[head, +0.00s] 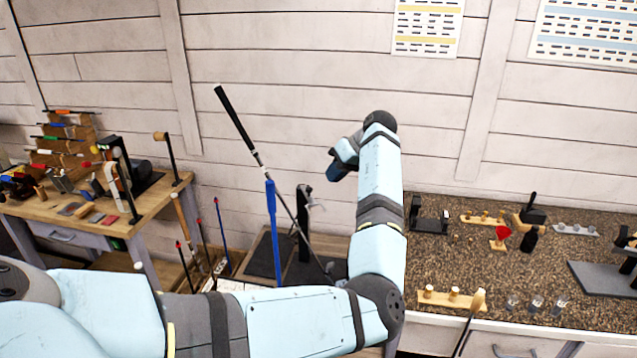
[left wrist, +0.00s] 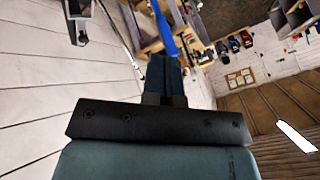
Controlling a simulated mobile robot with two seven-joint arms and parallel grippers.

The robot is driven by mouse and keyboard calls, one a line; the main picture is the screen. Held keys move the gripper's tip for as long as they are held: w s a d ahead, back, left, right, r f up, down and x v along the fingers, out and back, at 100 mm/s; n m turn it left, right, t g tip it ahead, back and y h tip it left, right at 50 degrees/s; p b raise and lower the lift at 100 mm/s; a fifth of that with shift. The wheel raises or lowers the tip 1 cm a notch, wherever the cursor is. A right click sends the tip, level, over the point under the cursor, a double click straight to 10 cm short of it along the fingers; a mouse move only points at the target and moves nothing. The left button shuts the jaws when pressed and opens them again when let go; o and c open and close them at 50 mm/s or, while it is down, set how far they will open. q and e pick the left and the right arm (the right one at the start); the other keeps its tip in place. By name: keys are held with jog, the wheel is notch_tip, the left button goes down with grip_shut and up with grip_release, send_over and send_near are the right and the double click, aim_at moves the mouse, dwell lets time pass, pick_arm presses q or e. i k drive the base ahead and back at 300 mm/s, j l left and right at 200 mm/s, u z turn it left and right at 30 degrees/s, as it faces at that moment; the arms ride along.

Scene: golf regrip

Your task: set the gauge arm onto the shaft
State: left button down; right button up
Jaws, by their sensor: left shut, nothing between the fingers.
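A golf club's shaft (head: 286,207) leans diagonally, with a black grip (head: 236,118) at its upper left end and its lower end near a floor mat. A dark upright post with a grey bracket (head: 304,218) stands right behind the shaft; it may be the gauge, but I cannot tell its arm apart. A blue rod (head: 271,230) stands in front of the shaft. My left gripper (head: 337,171) is shut and empty, up and right of the post, apart from it. In the left wrist view its blue fingers (left wrist: 165,75) are together, with the blue rod (left wrist: 164,30) beyond. My right gripper is out of view.
A wooden workbench (head: 150,208) with tools stands at left. Coloured shafts (head: 221,232) stand at lower left. My left forearm crosses the foreground.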

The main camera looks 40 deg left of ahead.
aim_at(307, 191)
jog(key=i+j, duration=0.8)
